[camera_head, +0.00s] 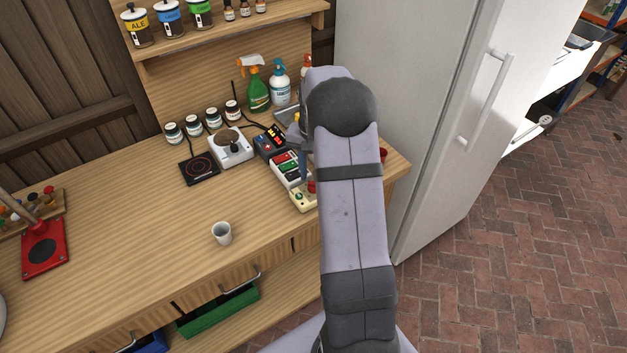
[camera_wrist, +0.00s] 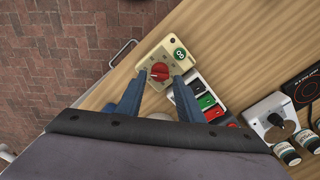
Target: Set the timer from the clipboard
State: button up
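A cream box with a red knob, which looks like the timer (camera_head: 299,201), stands near the front right of the wooden bench. In the wrist view the timer (camera_wrist: 151,50) shows its red knob (camera_wrist: 159,71), marks around the knob and a round green badge with a white sign. My gripper (camera_wrist: 159,78) is open, its two blue-grey fingers on either side of the knob in that view. I cannot tell whether they touch it. In the head view my arm hides most of the gripper (camera_head: 305,177). I see no clipboard in either view.
A box with coloured rocker switches (camera_wrist: 205,100) stands right beside the timer. Behind it are a dark box with coloured buttons (camera_head: 270,141), a white scale-like device (camera_head: 231,151) and a black hot plate (camera_head: 199,171). A cup (camera_head: 221,234) stands left on open bench. The fridge (camera_head: 410,90) is at right.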

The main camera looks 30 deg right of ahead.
jog(key=shift+r+b, duration=0.5)
jog(key=shift+r, duration=1.7)
jog(key=shift+s+a+r, duration=0.1)
jog(key=shift+s+a, duration=0.05)
jog(key=shift+a, duration=0.25)
jog(key=s+a+f+n, duration=0.3)
jog(key=s+a+n, duration=0.7)
jog(key=s+a, duration=1.05)
notch_tip(320, 180, down, 38)
jog(key=b, duration=3.8)
jog(key=shift+s+d+f+b, duration=0.15)
jog(key=shift+s+d+b, duration=0.1)
jog(key=shift+s+b, duration=0.1)
